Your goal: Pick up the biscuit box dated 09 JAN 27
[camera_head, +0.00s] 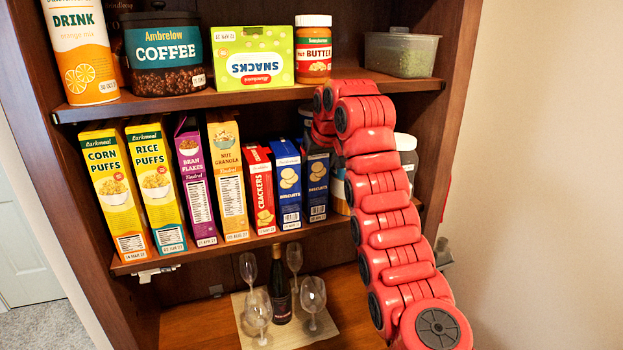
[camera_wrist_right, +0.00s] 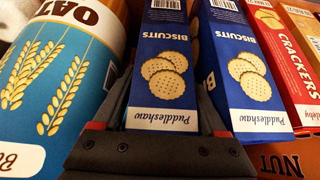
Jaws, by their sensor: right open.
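Two blue biscuit boxes stand side by side on the middle shelf: a brighter blue box (camera_head: 287,185) and a darker navy box (camera_head: 316,186) to its right. My arm hides the gripper in the head view. My left gripper is out of view.
A red crackers box (camera_head: 260,188) stands left of the biscuits. An oat canister (camera_wrist_right: 60,75) stands close on the navy box's other side. Above are a snacks box (camera_head: 252,60) and a peanut butter jar (camera_head: 313,50). Wine glasses (camera_head: 312,296) stand below.

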